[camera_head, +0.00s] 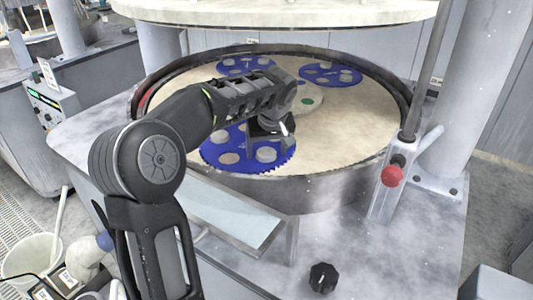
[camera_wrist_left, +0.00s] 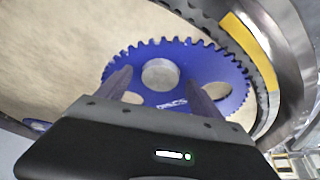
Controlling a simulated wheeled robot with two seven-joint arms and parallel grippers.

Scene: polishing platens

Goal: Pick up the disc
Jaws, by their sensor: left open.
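A round grey disc (camera_wrist_left: 160,73) sits in a hole of a blue toothed carrier (camera_wrist_left: 190,58) on the beige platen. In the left wrist view my left gripper (camera_wrist_left: 165,82) is open, its two dark fingers pointing over the carrier with the disc between and just beyond their tips. In the head view the gripper (camera_head: 270,136) hangs over the near blue carrier (camera_head: 284,167), where a grey disc (camera_head: 266,155) shows just in front of it. The gripper partly covers that carrier, and its height above it is hard to tell. My right gripper is not in view.
Two more blue carriers lie farther back, one at the back right (camera_head: 331,75) and one behind my arm (camera_head: 247,64). A dark raised rim (camera_head: 325,183) surrounds the platen (camera_head: 350,125). A large upper plate (camera_head: 290,12) overhangs the back. A red knob (camera_head: 392,175) stands at right.

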